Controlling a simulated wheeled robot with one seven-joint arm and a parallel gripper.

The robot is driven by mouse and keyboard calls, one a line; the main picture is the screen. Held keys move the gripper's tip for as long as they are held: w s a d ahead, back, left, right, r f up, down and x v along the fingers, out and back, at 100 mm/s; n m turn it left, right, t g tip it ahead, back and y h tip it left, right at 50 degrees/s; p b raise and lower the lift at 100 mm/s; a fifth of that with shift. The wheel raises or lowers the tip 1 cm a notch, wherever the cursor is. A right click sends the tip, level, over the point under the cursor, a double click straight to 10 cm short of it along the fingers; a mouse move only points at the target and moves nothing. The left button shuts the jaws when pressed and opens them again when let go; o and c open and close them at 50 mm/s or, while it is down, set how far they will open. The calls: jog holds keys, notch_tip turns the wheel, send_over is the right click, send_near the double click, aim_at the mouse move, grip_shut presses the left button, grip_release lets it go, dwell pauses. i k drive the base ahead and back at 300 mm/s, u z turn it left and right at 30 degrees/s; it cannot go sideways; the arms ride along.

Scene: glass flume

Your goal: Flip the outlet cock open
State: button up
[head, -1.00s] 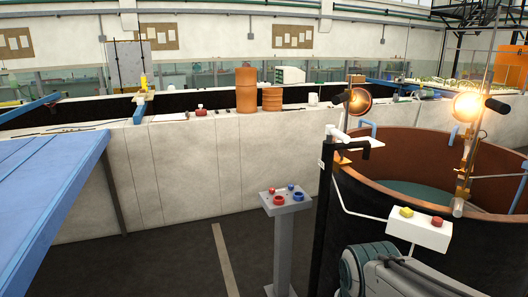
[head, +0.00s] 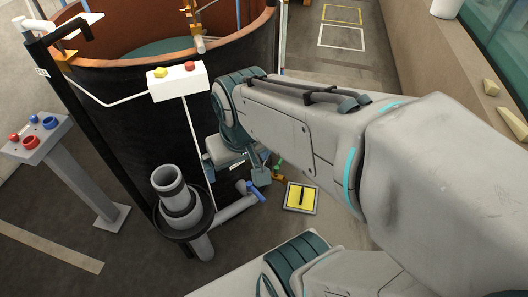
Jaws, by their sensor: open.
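The outlet cock shows as a blue lever (head: 256,191) on a grey outlet pipe (head: 232,208) low beside the dark round tank. The pipe runs to an upright grey standpipe at the left. My gripper (head: 262,172) is at the foot of the tank, just above the blue lever in the picture, and is open and empty. My own wrist partly hides it, and I cannot tell whether its fingers touch the lever.
The tank (head: 125,130) stands at upper left, with a white box (head: 177,85) with yellow and red buttons in front. The standpipe (head: 172,190) is left of the cock. A yellow plate (head: 300,197) lies on the floor to the right. A button pedestal (head: 65,165) stands at far left.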

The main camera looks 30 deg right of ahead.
aim_at(249, 186)
jog(key=z, duration=0.55)
jog(key=k, duration=0.5)
jog(key=u, duration=1.5)
jog(key=i, duration=1.1)
jog(key=z, duration=2.35)
